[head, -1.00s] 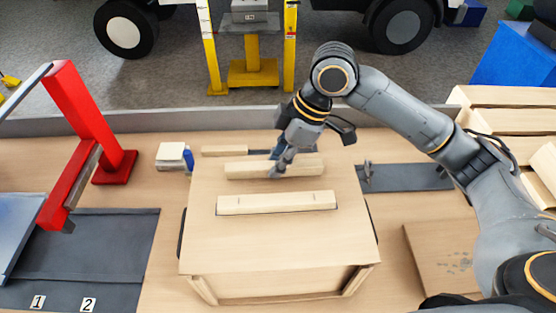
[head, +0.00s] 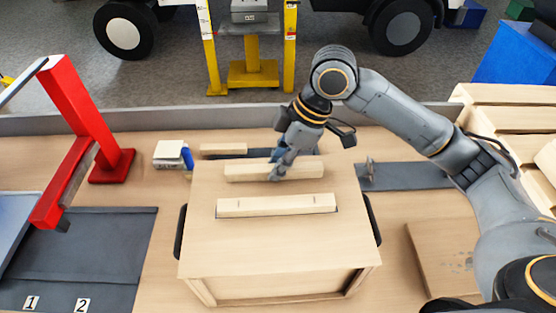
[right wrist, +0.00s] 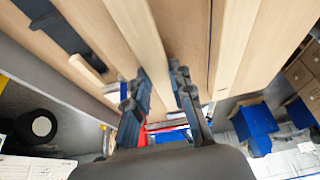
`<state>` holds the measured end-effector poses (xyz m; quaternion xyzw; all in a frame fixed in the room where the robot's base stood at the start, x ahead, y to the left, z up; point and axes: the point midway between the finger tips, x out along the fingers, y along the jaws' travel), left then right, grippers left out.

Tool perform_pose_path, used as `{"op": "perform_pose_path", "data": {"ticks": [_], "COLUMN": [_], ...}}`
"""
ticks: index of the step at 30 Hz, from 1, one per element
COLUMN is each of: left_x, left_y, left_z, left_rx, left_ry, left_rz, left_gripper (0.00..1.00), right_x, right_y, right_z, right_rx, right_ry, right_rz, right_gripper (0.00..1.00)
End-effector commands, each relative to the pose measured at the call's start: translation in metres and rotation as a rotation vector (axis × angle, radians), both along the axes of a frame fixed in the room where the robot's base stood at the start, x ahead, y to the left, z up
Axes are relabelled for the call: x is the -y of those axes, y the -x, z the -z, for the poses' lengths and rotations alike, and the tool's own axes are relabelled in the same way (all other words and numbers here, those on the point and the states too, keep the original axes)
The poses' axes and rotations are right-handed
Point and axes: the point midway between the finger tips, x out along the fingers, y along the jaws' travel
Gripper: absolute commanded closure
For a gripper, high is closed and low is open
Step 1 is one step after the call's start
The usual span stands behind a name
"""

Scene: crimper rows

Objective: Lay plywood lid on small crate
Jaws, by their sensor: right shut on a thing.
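The plywood lid (head: 265,245) is a pale flat panel with two wooden battens across its top. It lies over the small crate (head: 280,284), whose front wall shows under the lid's near edge. I cannot tell whether the lid rests fully on the rim. My right gripper (head: 277,172) is shut on the farther batten (head: 240,172), coming down from above. In the right wrist view, the two fingers (right wrist: 163,105) straddle a batten (right wrist: 140,30). The nearer batten (head: 277,205) is free. My left gripper is out of view.
A red frame (head: 75,130) and a dark mat (head: 85,255) with labels 1 and 2 stand at the left. A small white-and-blue box (head: 168,154) sits behind the crate. A flat board (head: 440,262) and stacked wooden slats (head: 505,97) are at the right.

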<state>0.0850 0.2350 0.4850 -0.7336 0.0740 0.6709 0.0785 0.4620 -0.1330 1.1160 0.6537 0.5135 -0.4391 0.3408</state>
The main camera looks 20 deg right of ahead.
Motion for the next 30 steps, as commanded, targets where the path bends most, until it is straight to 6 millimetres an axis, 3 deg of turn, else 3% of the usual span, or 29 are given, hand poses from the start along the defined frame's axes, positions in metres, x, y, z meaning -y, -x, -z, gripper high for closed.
{"op": "perform_pose_path", "data": {"ticks": [4,5,8,20,30], "left_x": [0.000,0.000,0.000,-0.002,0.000], "left_y": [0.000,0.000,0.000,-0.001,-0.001], "left_z": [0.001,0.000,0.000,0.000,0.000], "left_rx": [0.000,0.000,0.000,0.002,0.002], "left_ry": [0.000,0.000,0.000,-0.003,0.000], "left_rz": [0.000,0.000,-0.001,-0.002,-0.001], "left_gripper": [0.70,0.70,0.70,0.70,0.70], "right_x": [0.000,0.000,0.000,0.002,0.027], "right_y": [0.000,0.000,0.000,0.000,0.005], "right_z": [0.002,0.002,0.002,-0.003,-0.064], "right_rx": [0.001,0.001,0.001,0.001,0.006], "right_ry": [-0.001,-0.002,-0.001,0.001,-0.001], "right_rz": [0.000,0.000,0.000,0.000,0.001], "right_gripper": [1.00,0.72,0.51,0.51,0.51]}}
